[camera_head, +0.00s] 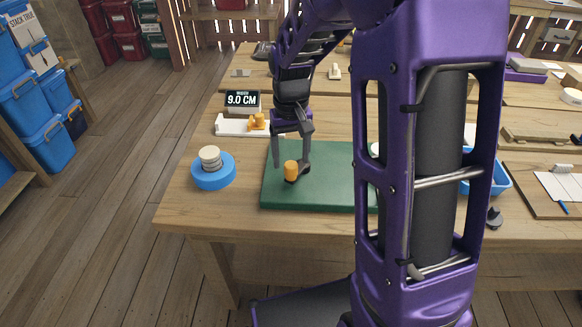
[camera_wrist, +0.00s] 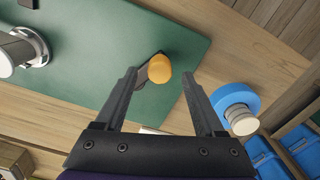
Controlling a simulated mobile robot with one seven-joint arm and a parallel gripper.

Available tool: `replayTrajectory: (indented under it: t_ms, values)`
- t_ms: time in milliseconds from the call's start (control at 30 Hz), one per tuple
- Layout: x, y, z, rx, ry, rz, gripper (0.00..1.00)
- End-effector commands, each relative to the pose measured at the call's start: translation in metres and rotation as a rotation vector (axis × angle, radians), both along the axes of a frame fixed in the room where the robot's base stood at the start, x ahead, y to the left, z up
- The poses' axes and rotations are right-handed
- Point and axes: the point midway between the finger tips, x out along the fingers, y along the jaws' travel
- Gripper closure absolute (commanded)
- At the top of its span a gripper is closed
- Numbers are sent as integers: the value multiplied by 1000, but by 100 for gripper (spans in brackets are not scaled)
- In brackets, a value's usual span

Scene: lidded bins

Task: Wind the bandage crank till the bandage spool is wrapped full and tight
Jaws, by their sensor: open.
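The crank's orange knob (camera_head: 291,171) stands on a short dark arm above the green board (camera_head: 330,197). In the wrist view the knob (camera_wrist: 160,68) shows between my two fingertips. My gripper (camera_head: 291,160) is open and points down, one finger to each side of the knob; I see no clear contact. Whether the tips are level with the knob or above it, I cannot tell. A pale, metal-flanged spool-like part (camera_wrist: 38,48) is at the wrist view's left edge, partly cut off. In the head view my arm hides most of that area, so its wrapping cannot be judged.
A blue round base (camera_head: 213,178) with stacked pale discs (camera_head: 210,157) stands left of the board. Behind are a display reading 9.0 CM (camera_head: 242,99) and a white holder (camera_head: 229,125) with an orange part. A blue tray (camera_head: 499,180) is right of my arm.

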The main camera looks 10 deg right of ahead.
Motion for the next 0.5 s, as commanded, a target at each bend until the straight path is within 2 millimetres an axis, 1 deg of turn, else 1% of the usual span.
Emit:
replayTrajectory:
  t_ms: [33,200,333,500]
  values:
    - [-1,0,-10,0,3,0,29]
    - [0,0,-26,0,0,0,29]
    - [0,0,-30,0,0,0,29]
    - [0,0,-30,0,-1,0,29]
